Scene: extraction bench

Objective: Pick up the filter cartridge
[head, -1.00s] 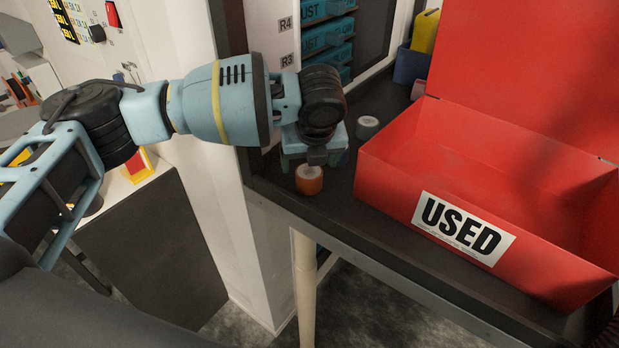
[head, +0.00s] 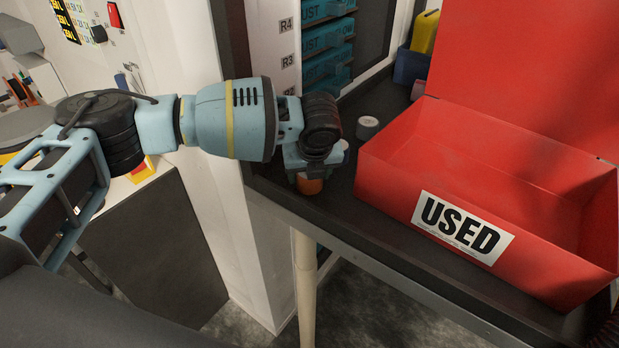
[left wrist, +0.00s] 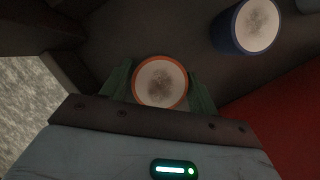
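An orange filter cartridge (head: 309,186) with a pale, dark-smudged top stands on the dark bench near its front edge. It also shows in the left wrist view (left wrist: 160,82), between the two green fingers of my left gripper (left wrist: 160,88). In the head view my left gripper (head: 312,172) is right over this cartridge and hides its top. The fingers are open on either side of it, with a small gap showing. A second cartridge, blue-sided with a pale top (left wrist: 250,26), stands further back; its pale top shows in the head view (head: 368,122). My right gripper is in neither view.
A red open bin (head: 400,190) labelled USED stands to the right of the cartridges. Teal drawers (head: 328,40) and a white post stand behind. A blue holder (head: 409,66) with a yellow item sits at the back. The bench front edge is close to the orange cartridge.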

